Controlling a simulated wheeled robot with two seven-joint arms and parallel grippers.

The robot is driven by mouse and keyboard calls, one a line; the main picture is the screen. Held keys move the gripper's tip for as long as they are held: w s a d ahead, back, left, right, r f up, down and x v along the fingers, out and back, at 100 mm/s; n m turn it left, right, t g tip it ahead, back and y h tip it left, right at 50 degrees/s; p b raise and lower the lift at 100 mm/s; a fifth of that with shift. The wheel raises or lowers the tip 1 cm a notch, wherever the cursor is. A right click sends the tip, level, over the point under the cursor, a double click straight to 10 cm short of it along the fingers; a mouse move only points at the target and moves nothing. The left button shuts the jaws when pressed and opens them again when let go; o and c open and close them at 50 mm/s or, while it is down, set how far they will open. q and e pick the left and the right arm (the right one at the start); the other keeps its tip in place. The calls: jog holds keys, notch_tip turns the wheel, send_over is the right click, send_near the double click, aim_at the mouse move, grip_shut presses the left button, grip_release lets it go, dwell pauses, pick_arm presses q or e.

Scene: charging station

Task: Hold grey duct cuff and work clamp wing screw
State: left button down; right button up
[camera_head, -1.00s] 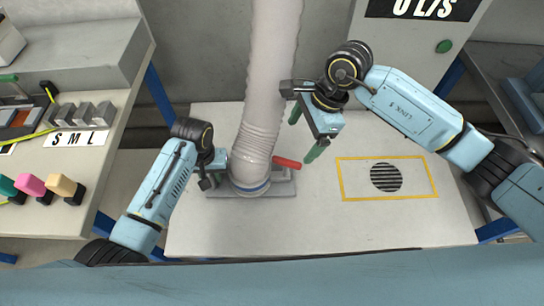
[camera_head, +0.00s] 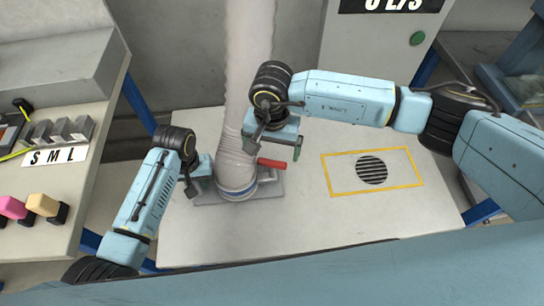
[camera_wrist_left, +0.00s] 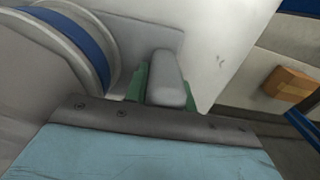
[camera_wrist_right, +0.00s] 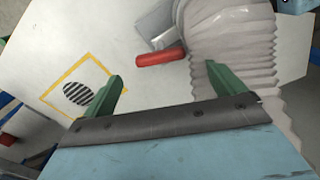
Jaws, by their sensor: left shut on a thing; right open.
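A pale ribbed duct (camera_head: 247,70) comes down to a grey cuff with a blue band (camera_head: 238,193), on a grey base plate (camera_head: 205,198). My left gripper (camera_head: 193,188) is at the cuff's left side. In the left wrist view it is shut on a grey tab (camera_wrist_left: 167,80) beside the blue band (camera_wrist_left: 90,35). A red wing screw handle (camera_head: 272,163) sticks out right of the cuff. My right gripper (camera_head: 273,147) is open and empty above it. In the right wrist view the red handle (camera_wrist_right: 160,57) lies beyond the green fingers, apparently apart from them.
A yellow-framed round vent grille (camera_head: 371,170) is on the white table right of the cuff. A bench with S M L blocks (camera_head: 60,132) and coloured knobs (camera_head: 30,210) stands at left. The table's front is clear.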

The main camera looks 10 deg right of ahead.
aim_at(272, 161)
notch_tip(272, 161, down, 5)
jog(key=shift+r, duration=0.1)
dwell(0.3)
jog(key=c, duration=1)
